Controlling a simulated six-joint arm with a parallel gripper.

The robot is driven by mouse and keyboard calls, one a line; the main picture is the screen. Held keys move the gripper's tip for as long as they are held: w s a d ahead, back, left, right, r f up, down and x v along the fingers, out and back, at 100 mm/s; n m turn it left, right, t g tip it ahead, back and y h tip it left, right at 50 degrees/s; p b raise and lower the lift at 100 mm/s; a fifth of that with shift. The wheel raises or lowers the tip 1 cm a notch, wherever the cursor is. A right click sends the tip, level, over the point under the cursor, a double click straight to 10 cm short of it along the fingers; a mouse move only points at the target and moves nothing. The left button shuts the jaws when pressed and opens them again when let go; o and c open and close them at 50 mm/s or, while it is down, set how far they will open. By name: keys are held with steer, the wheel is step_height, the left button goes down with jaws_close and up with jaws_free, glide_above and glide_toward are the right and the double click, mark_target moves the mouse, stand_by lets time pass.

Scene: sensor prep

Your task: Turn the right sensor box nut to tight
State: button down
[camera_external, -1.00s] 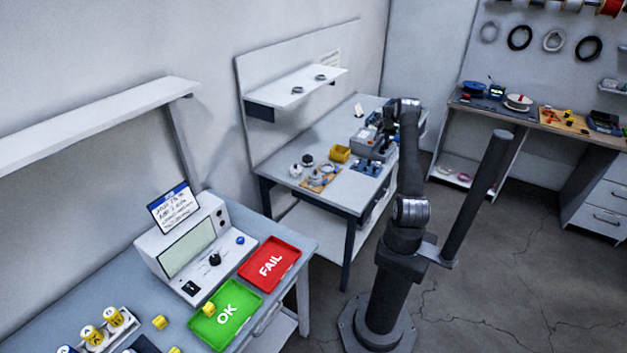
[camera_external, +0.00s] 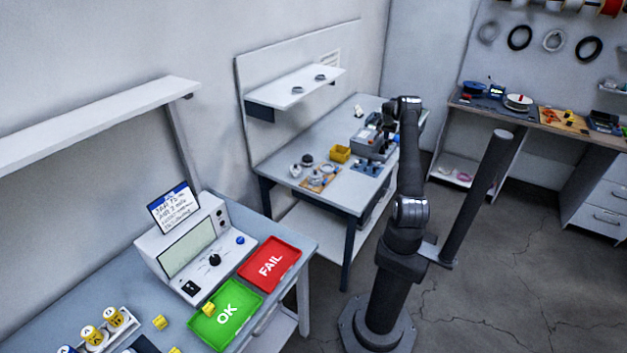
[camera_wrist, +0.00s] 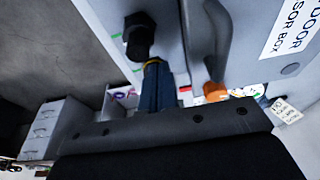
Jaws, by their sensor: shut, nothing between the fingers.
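The grey sensor box (camera_external: 368,146) stands on the far workbench, with my gripper (camera_external: 388,152) close at its right side. In the wrist view the pale box (camera_wrist: 265,75) fills the upper right, with a partly cut-off label. A black nut (camera_wrist: 139,38) sticks out of its face, with small green marks beside it. My gripper (camera_wrist: 154,64) shows there as blue fingers with a yellowish edge near the tip. They are shut and empty, just below the nut in the picture. I cannot tell whether they touch it. The nut's tightness cannot be told.
Floor right of my arm is clear.

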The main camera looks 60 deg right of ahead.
mark_target(390, 141)
steer(key=shift+d+v, duration=0.2)
steer(key=shift+v, duration=0.65)
steer(key=shift+d+v, duration=0.2)
steer(key=shift+v, duration=0.7)
steer(key=shift+r, duration=0.15)
steer(key=shift+s+d+f, duration=0.1)
steer(key=shift+s+f, duration=0.35)
steer(key=shift+f, duration=0.55)
steer(key=shift+s+d+f, duration=0.1)
steer(key=shift+s+f, duration=0.4)
steer(key=shift+f, duration=0.55)
steer(key=shift+s+f, duration=0.45)
steer(key=shift+f, duration=0.55)
steer(key=shift+w+d, duration=0.1)
steer(key=shift+d, duration=0.05)
steer(key=shift+w, duration=1.1)
